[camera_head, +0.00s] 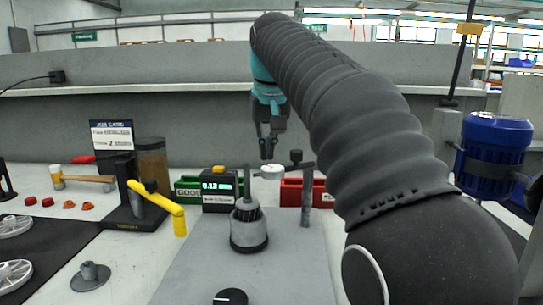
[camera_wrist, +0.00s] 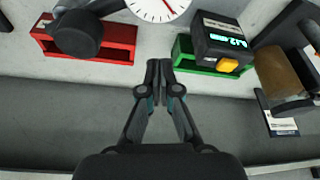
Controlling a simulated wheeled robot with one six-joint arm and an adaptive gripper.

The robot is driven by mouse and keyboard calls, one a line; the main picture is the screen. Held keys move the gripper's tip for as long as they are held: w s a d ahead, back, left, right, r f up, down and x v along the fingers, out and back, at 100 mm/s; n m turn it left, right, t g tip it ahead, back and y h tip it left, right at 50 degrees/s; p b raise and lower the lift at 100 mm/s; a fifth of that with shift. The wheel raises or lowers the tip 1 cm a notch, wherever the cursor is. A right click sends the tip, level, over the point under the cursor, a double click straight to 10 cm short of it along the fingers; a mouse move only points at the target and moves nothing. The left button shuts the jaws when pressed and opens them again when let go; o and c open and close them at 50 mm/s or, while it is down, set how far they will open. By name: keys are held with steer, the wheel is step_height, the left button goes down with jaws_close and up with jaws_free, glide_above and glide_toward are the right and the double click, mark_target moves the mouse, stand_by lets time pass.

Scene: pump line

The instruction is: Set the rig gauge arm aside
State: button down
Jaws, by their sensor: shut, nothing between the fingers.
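The rig gauge arm has a white dial (camera_head: 270,171) on a horizontal bar with a black knob (camera_head: 296,156), carried by a grey post (camera_head: 306,205). In the wrist view the dial face (camera_wrist: 160,6) is cut off by the top edge, and the black knob (camera_wrist: 77,34) is at upper left. My gripper (camera_head: 267,152) points down and appears just above or behind the dial in the head view; the exact gap is unclear. In the wrist view my gripper (camera_wrist: 160,66) has its fingertips together, with nothing between them, below the dial.
A red bin (camera_head: 290,193) and a green bin (camera_head: 186,190) stand behind the rig plate (camera_head: 200,265). A digital readout (camera_head: 219,188), a spindle hub (camera_head: 248,228) and a yellow-handled tool (camera_head: 158,205) stand nearby. A blue motor (camera_head: 492,155) is at right.

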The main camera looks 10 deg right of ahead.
steer(key=shift+s+a+f, duration=0.1)
steer(key=shift+s, duration=1.85)
steer(key=shift+s, duration=0.1)
